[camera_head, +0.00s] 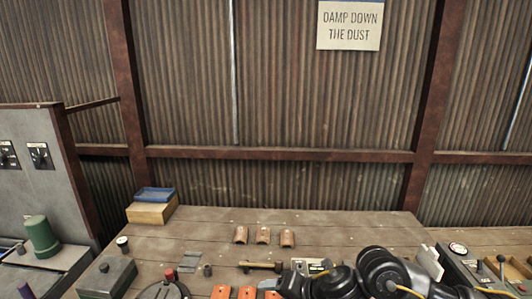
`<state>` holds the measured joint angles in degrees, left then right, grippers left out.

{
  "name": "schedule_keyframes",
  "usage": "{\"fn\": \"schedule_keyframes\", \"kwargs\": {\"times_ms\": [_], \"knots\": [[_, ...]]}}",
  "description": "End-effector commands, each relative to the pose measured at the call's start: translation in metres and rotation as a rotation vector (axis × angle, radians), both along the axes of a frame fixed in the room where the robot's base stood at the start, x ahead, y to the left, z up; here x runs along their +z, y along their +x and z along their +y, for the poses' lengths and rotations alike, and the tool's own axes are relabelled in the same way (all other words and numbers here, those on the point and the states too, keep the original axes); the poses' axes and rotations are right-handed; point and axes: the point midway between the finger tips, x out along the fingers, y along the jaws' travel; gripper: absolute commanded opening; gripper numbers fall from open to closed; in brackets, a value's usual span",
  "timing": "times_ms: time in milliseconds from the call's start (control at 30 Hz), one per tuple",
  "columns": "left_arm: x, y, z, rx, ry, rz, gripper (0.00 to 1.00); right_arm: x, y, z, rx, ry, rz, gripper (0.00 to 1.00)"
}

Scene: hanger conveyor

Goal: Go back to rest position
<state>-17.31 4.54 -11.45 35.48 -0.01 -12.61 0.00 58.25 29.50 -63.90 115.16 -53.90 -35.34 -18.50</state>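My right arm, black with a yellow cable, reaches in from the lower right over the front of the workbench (340,228). Its left end, where my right gripper (290,284) seems to be, is small and dark against the bench, and its fingers cannot be made out. I cannot tell whether it holds anything. My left arm and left gripper are not in view.
Several curved copper-brown pieces (263,235) stand mid-bench. A brass-coloured bar (260,266) and orange pieces (221,292) lie nearer. A blue tray (154,194) sits on a wooden box (150,213). A grey box (106,277) and green canister (42,237) are left. The back right bench is clear.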

Motion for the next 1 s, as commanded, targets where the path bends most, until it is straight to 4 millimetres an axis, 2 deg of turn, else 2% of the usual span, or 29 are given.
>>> {"fn": "schedule_keyframes", "kwargs": {"times_ms": [33,100,167,267,367,467,600,700,833,1000], "knots": [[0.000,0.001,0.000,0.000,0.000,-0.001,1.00,-0.006,-0.015,0.016,-0.057,0.103,0.048,0.58],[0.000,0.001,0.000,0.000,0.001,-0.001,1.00,-0.007,-0.027,0.028,-0.164,0.239,0.105,0.58],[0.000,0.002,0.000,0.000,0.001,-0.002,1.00,-0.008,-0.035,0.031,-0.272,0.349,0.165,0.58],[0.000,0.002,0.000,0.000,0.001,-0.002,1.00,-0.014,-0.046,0.023,-0.480,0.514,0.282,0.58],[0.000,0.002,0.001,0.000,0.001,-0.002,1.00,-0.030,-0.057,-0.001,-0.725,0.653,0.414,0.58],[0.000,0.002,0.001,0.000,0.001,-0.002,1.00,-0.056,-0.076,-0.037,-0.999,0.757,0.553,0.58],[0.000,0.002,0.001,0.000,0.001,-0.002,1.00,-0.102,-0.120,-0.098,-1.402,0.843,0.733,0.58],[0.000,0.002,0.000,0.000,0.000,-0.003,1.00,-0.128,-0.157,-0.134,-1.643,0.860,0.824,0.58],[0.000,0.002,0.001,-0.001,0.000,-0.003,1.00,-0.153,-0.203,-0.170,-1.885,0.853,0.903,0.58],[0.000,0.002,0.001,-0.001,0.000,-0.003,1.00,-0.173,-0.259,-0.204,-2.145,0.831,0.971,0.58]]}}
